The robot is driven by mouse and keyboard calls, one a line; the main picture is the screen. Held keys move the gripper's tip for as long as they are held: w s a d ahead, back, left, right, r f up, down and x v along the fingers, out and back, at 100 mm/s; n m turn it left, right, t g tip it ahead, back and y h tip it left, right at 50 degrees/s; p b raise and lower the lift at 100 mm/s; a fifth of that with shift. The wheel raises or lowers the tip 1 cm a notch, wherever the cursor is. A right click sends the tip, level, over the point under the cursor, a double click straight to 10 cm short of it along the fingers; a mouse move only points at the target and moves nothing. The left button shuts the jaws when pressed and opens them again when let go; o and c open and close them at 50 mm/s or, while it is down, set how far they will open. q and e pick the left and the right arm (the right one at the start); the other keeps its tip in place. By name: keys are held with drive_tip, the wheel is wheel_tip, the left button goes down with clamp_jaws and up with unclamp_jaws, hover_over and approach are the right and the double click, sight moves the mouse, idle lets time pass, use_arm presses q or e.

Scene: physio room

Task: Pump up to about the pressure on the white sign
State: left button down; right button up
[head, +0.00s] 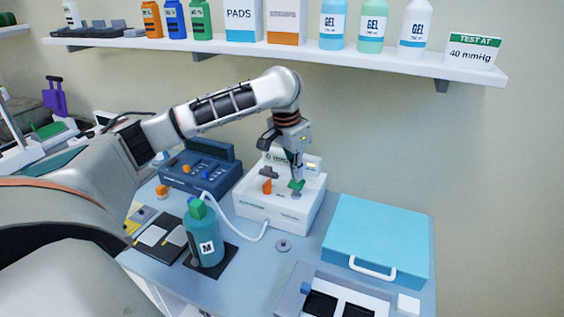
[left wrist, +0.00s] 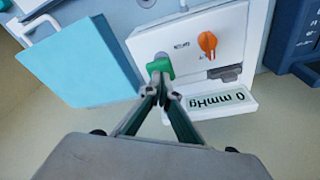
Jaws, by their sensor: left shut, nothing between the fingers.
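A white pump unit (head: 262,212) stands on the table in the head view, with an orange knob (head: 267,187) and a green button (head: 297,185) on top. In the left wrist view its display (left wrist: 216,98) reads 0 mmHg, upside down. The orange knob (left wrist: 207,42) and green button (left wrist: 160,67) show there too. My left gripper (left wrist: 160,92) is shut and empty, its tips right at the green button; I cannot tell if they touch. The white sign (head: 474,51) on the shelf says TEST AT 40 mmHg. My right gripper is not in view.
A blue case (head: 377,232) lies right of the pump unit. A teal bottle (head: 204,238) marked M stands in front, near a white hose (head: 248,237). A dark blue device (head: 200,170) sits behind left. The shelf (head: 330,57) with bottles and boxes runs above.

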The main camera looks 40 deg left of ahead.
use_arm(q)
drive_tip(key=shift+f, duration=1.85)
drive_tip(key=shift+r, duration=2.4)
drive_tip(key=shift+s+f, duration=0.1)
drive_tip(key=shift+f, duration=2.35)
drive_tip(key=shift+r, duration=2.45)
drive_tip(key=shift+f, duration=0.1)
